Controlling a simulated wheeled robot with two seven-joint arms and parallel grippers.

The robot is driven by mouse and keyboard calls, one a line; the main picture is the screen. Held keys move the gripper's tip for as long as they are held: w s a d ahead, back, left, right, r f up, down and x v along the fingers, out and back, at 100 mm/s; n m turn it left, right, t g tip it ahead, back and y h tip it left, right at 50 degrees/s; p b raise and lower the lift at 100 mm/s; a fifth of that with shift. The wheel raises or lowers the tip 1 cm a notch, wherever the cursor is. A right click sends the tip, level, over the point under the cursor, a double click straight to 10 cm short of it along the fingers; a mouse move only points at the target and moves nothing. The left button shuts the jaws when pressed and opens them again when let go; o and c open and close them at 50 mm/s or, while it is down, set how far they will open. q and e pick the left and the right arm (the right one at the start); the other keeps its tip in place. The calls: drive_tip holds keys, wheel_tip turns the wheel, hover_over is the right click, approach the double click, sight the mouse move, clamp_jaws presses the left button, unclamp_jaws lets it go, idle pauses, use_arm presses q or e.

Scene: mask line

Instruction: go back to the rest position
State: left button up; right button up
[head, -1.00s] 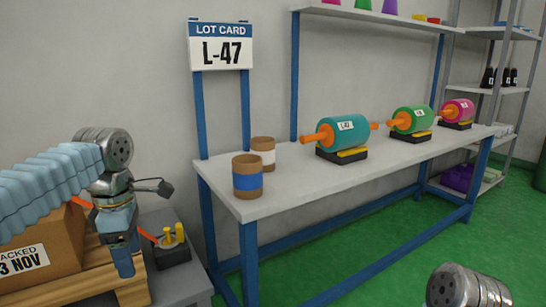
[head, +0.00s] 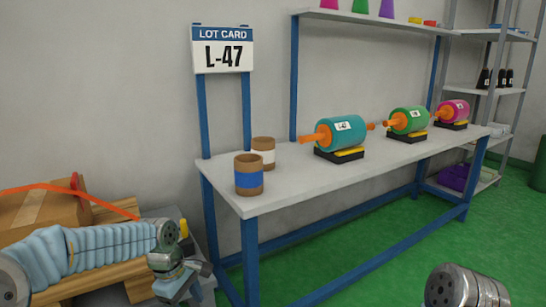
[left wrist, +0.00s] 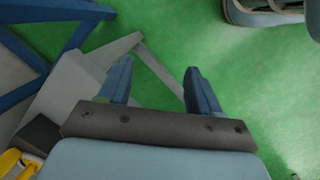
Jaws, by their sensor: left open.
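My left arm comes in from the left in the head view, low over the pallet. Its gripper (head: 185,289) is at the lower edge of that view and partly cut off. In the left wrist view the left gripper (left wrist: 158,82) is open, with its two blue fingers apart and nothing between them. Green floor and a grey stand (left wrist: 75,95) show beyond the fingers. Only a metallic part of my right arm shows at the bottom right of the head view; its gripper is out of view.
A white table (head: 300,186) with blue legs holds two tape rolls (head: 249,182) and teal, green and pink rollers. A lot card L-47 (head: 222,50) stands behind it. A cardboard box (head: 40,213) lies on a wooden pallet (head: 95,270) at left.

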use_arm(q)
drive_tip(key=s+d+f+m+h+p, duration=0.1)
drive_tip(key=s+d+f+m, duration=0.1)
drive_tip(key=f, duration=0.4)
drive_tip(key=s+d+f+m, duration=0.1)
drive_tip(key=d+f+m, duration=0.15)
drive_tip(key=f, duration=0.35)
drive_tip(key=s+d+f+m+p, duration=0.1)
drive_tip(key=s+d+f+m, duration=0.3)
drive_tip(key=s+f, duration=1.1)
drive_tip(key=s+m, duration=0.1)
drive_tip(key=m, duration=0.2)
drive_tip(key=shift+s+f+t+h+p, duration=0.15)
drive_tip(key=shift+s+t+h+p, duration=0.15)
drive_tip(key=shift+t+h, duration=0.1)
drive_tip(key=shift+m, duration=0.25)
